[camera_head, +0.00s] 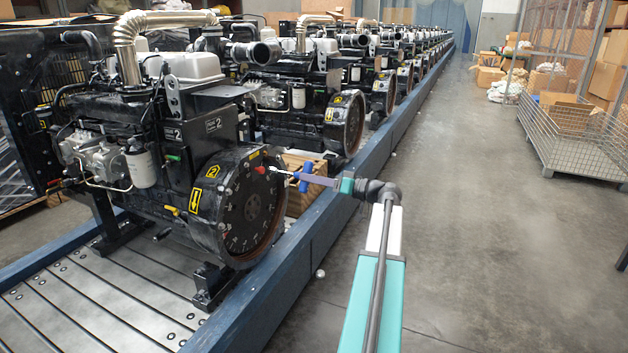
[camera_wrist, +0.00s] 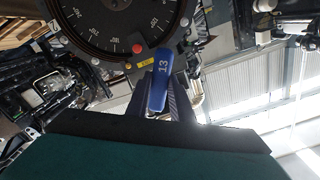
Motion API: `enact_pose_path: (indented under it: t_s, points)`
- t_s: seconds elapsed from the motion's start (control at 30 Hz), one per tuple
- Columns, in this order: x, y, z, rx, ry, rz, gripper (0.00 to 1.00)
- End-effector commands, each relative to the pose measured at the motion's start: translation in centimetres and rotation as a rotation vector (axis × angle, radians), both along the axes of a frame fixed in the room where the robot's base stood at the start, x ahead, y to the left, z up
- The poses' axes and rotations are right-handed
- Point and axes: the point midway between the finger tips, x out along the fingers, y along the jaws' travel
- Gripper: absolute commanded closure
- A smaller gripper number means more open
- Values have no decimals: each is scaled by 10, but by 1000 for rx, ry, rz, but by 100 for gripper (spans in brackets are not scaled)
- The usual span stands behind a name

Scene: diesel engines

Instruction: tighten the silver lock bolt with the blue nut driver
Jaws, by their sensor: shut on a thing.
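The blue nut driver (camera_head: 306,176) is held in front of the nearest engine's flywheel disc (camera_head: 243,205). Its thin shaft points left at the upper right rim of the disc, beside a red knob (camera_head: 260,170). My gripper (camera_head: 313,180) is shut on its blue handle. In the wrist view the handle (camera_wrist: 161,78), marked 13, stands between my gripper's dark fingers (camera_wrist: 162,98). The dark disc (camera_wrist: 110,20) and the red knob (camera_wrist: 137,48) are beyond it. The handle hides the driver's tip there. I cannot make out the silver lock bolt or whether the tip touches it.
More engines stand in a row behind, along a blue rail (camera_head: 300,245). A wooden crate (camera_head: 297,200) sits beside the disc, behind the driver. A wire mesh cage (camera_head: 570,135) stands at the right. The grey floor (camera_head: 480,240) between is clear.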

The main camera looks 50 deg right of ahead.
Motion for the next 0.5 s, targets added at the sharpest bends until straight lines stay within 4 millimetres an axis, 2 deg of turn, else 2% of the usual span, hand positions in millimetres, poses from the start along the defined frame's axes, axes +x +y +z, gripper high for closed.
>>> enact_pose_path:
  t_s: [0.5]
  points:
    - [27, 7, 1, 1, 0, 3, 100]
